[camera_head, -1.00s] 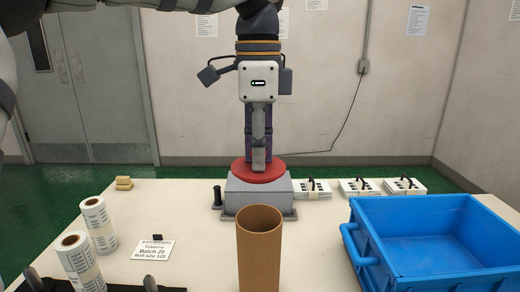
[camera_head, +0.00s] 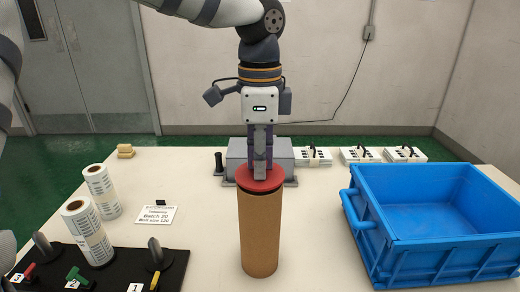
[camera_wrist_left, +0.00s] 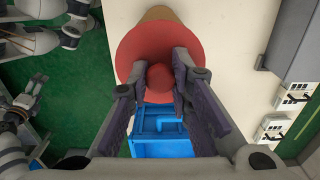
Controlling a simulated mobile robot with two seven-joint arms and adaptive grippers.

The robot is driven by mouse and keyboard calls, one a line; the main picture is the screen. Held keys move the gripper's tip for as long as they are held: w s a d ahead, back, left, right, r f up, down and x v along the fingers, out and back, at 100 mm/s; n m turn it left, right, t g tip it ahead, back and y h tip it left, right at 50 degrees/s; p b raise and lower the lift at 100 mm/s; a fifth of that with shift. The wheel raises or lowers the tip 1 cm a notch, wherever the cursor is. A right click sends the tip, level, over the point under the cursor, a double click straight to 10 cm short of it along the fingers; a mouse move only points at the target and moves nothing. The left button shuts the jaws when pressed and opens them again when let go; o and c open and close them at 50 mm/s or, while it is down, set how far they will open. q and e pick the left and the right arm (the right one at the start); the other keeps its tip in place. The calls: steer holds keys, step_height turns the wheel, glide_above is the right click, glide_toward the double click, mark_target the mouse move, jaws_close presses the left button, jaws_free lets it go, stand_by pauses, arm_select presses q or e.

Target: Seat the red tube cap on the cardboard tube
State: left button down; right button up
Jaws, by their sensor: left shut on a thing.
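My left gripper (camera_head: 260,160) is shut on the knob of the red tube cap (camera_head: 271,181). In the left wrist view the cap (camera_wrist_left: 135,52) is a broad red disc, its round knob between my finger pads. The cardboard tube (camera_head: 260,235) stands upright on the table, directly under the cap. A thin dark band shows between cap and tube rim; I cannot tell if they touch. The tube also shows behind the cap in the left wrist view (camera_wrist_left: 158,13). What seems to be my right gripper (camera_wrist_left: 32,92) is small at the left of that view, its jaws unclear.
A blue crate (camera_head: 420,243) stands close on the right. Paper label rolls (camera_head: 88,232), a small sign (camera_head: 157,215) and a black mat (camera_head: 120,270) lie left. A grey block (camera_head: 237,155) and white keypad boxes (camera_head: 360,155) are behind. Table between tube and sign is clear.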

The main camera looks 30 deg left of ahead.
arm_select(q)
steer(key=shift+f, duration=0.65)
stand_by(0.6)
steer(key=c, duration=1.4)
jaws_free()
steer(key=shift+o, duration=0.2)
step_height(320, 180, up, 12)
